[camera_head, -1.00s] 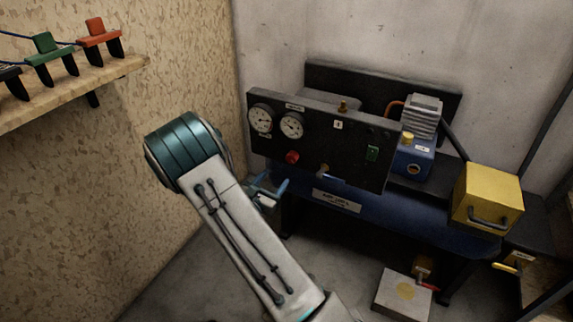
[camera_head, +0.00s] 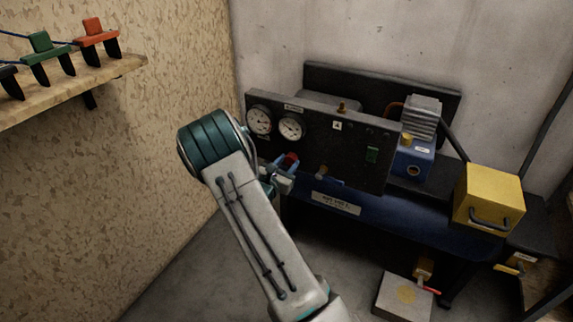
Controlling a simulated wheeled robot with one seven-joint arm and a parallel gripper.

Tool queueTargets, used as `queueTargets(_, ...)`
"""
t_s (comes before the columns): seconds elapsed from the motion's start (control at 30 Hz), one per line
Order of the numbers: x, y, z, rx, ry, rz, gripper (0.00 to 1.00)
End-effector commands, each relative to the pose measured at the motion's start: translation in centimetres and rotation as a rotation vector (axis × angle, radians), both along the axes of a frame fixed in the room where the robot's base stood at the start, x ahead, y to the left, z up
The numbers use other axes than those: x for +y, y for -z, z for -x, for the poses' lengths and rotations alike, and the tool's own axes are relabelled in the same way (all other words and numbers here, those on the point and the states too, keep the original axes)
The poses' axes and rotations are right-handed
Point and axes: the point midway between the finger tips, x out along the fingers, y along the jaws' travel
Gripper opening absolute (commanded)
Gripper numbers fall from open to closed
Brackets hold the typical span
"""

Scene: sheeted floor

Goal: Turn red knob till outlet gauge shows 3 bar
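The red knob (camera_head: 291,158) is on the lower left of the black panel (camera_head: 325,150), below two round white gauges. The left gauge (camera_head: 259,120) and the right gauge (camera_head: 291,129) are both visible, but their needles and scales are too small to read. I cannot tell which is the outlet gauge. My gripper (camera_head: 282,172) is right at the knob, with its blue fingers and grey body just below and left of it. Part of the knob is hidden by the gripper. I cannot tell whether the fingers touch the knob or are closed.
A blue compressor (camera_head: 412,160) and a yellow box (camera_head: 488,198) stand at right. A wooden shelf (camera_head: 70,85) juts out at upper left.

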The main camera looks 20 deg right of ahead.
Motion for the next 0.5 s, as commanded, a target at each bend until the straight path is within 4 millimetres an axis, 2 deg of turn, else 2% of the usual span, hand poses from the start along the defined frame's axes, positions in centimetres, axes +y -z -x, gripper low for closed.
queueTargets(0.03,0.0,0.0,0.01,0.0,0.0,0.0,0.22)
queueTargets(0.07,0.0,0.0,0.01,0.0,0.0,0.0,0.14)
queueTargets(0.1,0.0,0.0,0.01,0.0,0.0,0.0,0.11)
queueTargets(0.5,-0.06,0.18,0.09,-0.119,0.001,-0.093,0.11)
